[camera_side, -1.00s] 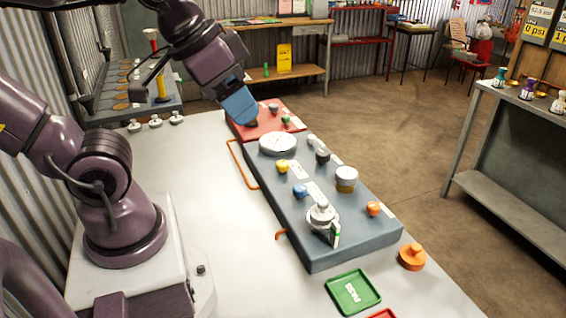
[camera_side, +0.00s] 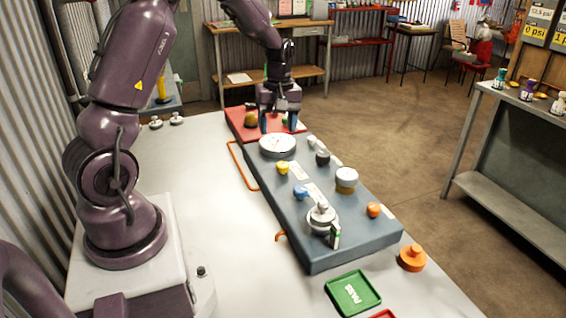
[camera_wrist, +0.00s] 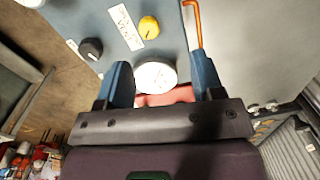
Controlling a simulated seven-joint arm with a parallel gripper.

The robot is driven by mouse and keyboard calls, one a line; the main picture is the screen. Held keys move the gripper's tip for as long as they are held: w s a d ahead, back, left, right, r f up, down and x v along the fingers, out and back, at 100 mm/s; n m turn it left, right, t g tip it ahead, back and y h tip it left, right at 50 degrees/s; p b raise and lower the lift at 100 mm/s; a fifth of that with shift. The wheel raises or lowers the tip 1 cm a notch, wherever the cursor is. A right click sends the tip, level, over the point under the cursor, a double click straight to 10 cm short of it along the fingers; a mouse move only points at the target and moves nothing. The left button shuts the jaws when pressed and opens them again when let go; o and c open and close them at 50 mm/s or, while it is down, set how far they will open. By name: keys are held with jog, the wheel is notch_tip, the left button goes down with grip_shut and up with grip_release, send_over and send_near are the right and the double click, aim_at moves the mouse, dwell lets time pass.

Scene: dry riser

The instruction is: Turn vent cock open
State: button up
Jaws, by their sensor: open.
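A blue-grey panel block (camera_side: 330,250) lies on the white table. A yellow knob (camera_side: 283,168) sits on it behind a blue knob (camera_side: 300,192), with a white label beside it. My gripper (camera_side: 277,122) points down near the red end section, beyond the white round gauge (camera_side: 277,145). Its blue fingers are apart and empty; the gauge (camera_wrist: 155,77) shows between them in the wrist view.
A black knob (camera_side: 322,157), a white-topped brass fitting (camera_side: 346,178), an orange knob (camera_side: 373,209) and a silver valve (camera_side: 321,216) stand on the block. An orange pipe (camera_side: 240,165) runs along its left side. A green tray (camera_side: 353,292) lies in front.

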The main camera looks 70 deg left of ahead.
aim_at(283, 164)
jog(key=f+n, duration=0.1)
jog(key=f, duration=0.3)
jog(key=w+f+n, duration=0.1)
jog(key=f, duration=0.3)
jog(key=w+a+f+n, duration=0.1)
jog(key=f, duration=0.3)
jog(key=shift+t, duration=0.3)
jog(key=c, duration=0.9)
